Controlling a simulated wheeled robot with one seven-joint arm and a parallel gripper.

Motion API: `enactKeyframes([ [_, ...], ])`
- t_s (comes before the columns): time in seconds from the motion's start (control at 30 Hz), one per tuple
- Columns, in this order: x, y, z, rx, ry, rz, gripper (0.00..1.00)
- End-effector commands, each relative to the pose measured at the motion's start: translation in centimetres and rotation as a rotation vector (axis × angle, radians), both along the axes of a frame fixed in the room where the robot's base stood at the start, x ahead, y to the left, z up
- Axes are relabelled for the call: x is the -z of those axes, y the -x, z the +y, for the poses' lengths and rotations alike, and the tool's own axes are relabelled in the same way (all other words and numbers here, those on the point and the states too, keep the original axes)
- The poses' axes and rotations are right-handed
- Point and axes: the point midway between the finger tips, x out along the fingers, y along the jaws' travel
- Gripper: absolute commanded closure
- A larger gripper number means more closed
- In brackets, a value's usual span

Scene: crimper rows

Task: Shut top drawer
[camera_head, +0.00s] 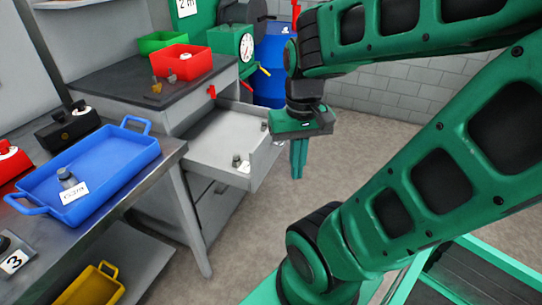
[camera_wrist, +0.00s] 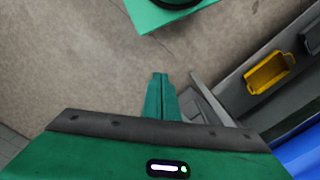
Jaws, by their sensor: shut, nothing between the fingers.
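The top drawer (camera_head: 222,138) of the grey cabinet is pulled out, with its front panel (camera_head: 265,160) facing the aisle on the right. A few small metal parts (camera_head: 241,163) lie inside it near the front. My gripper (camera_head: 298,160) points down just to the right of the drawer front, with its green fingers together and empty. Whether it touches the front panel cannot be told. In the wrist view the shut fingers (camera_wrist: 160,95) show over the floor, with a grey edge close on their right. The lower drawers (camera_head: 208,190) look shut.
A red bin (camera_head: 182,64) and a green bin (camera_head: 162,42) stand on the cabinet top. A workbench on the left holds a blue tray (camera_head: 120,160). A yellow tray (camera_head: 92,286) sits on its lower shelf. A blue barrel (camera_head: 272,70) stands behind. The floor (camera_head: 255,235) in front is clear.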

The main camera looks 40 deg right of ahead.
Motion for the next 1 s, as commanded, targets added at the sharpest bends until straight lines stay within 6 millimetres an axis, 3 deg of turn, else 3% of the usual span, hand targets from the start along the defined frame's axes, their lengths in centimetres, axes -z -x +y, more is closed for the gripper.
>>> enactKeyframes([
  [0.1, -0.5, 0.9, -0.1, 0.024, 0.001, -0.014, 1.00],
  [0.27, -0.1, -1.3, -1.7, 0.206, 0.008, -0.021, 1.00],
  [0.47, 1.6, -6.2, -5.4, 0.657, -0.012, -0.054, 1.00],
  [0.7, 5.2, -11.7, -11.0, 1.251, -0.113, -0.085, 1.00],
  [1.0, 10.1, -15.9, -17.9, 1.919, -0.332, -0.067, 1.00],
])
